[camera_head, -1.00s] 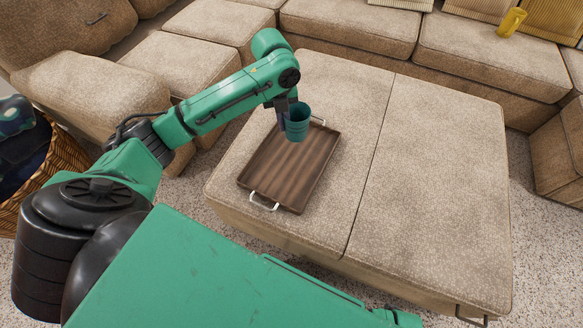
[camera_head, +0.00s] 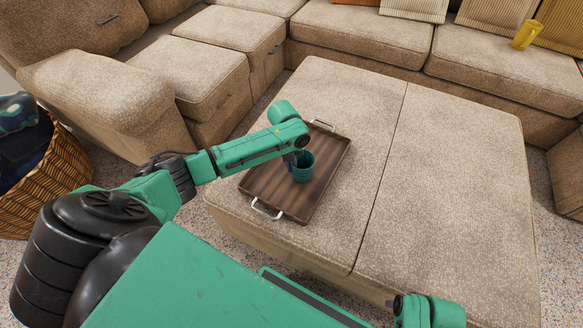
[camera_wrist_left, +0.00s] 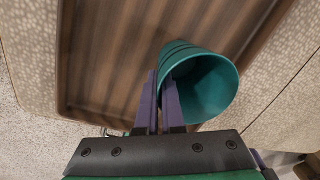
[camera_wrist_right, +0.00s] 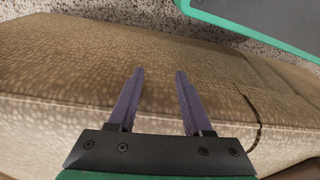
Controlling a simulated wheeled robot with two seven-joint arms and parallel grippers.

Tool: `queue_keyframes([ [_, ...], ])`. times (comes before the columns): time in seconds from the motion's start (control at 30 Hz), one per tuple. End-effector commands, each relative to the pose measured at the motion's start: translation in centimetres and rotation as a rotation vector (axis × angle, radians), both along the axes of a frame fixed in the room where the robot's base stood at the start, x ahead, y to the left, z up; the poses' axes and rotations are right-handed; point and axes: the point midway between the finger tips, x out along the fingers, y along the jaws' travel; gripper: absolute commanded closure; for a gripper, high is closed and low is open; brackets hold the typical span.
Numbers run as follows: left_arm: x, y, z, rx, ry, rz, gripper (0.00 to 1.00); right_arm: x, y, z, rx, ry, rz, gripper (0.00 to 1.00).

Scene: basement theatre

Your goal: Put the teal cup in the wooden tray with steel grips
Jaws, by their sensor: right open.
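The teal cup (camera_head: 303,168) is upright over the middle of the wooden tray (camera_head: 283,208), within its rim; I cannot tell whether its base touches the tray floor. The tray has a steel grip at each end and lies on the ottoman. My left gripper (camera_head: 292,160) is at the cup's left side. In the left wrist view its purple fingers (camera_wrist_left: 160,88) are shut on the wall of the cup (camera_wrist_left: 205,85), and the tray's slatted floor (camera_wrist_left: 110,50) shows behind. My right gripper (camera_wrist_right: 158,78) is open and empty beside the ottoman.
The large beige ottoman (camera_head: 440,170) has clear room right of the tray. A sectional sofa (camera_head: 360,35) runs along the back, with a yellow cup (camera_head: 527,34) on it. A wicker basket (camera_head: 50,178) stands at the left.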

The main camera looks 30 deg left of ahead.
Motion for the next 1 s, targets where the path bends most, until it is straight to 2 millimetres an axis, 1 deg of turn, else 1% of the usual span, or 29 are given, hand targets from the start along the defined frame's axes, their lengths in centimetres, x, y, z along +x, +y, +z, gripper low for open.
queue_keyframes([
  [0.2, 0.0, 0.0, -0.1, 0.000, 0.001, 0.000, 1.00, 0.0, 0.0, 0.1, 0.001, 0.000, 0.000, 0.50],
  [0.23, 0.0, 0.0, -0.1, 0.000, 0.001, 0.000, 0.84, 0.0, 0.0, 0.1, 0.001, -0.001, 0.000, 0.50],
  [0.27, 0.0, 0.0, -0.1, 0.000, 0.001, 0.000, 0.73, 0.0, 0.0, 0.1, 0.001, 0.000, 0.000, 0.50],
  [0.3, 0.0, 0.0, 0.0, 0.000, 0.001, 0.000, 0.65, 0.0, 0.0, 0.1, 0.001, 0.000, 0.000, 0.50],
  [0.57, 0.0, 0.0, 0.0, 0.000, 0.001, 0.000, 0.65, 0.0, 0.0, 0.1, 0.001, -0.001, 0.000, 0.50],
  [0.67, 0.0, 0.0, 0.5, 0.000, 0.000, 0.000, 0.65, 0.1, 0.1, 0.3, 0.002, -0.004, 0.000, 0.50],
  [0.77, 0.0, 0.1, 1.8, 0.000, 0.000, 0.000, 0.65, -0.4, -0.3, -1.0, -0.006, 0.008, -0.003, 0.50],
  [0.87, -0.1, 0.3, 4.0, 0.001, 0.000, -0.001, 0.65, -1.0, -0.7, -2.3, -0.013, 0.012, -0.007, 0.50],
  [1.0, -0.2, 0.6, 7.4, 0.000, -0.002, 0.000, 0.65, -2.1, -1.3, -4.4, -0.024, 0.017, -0.012, 0.50],
])
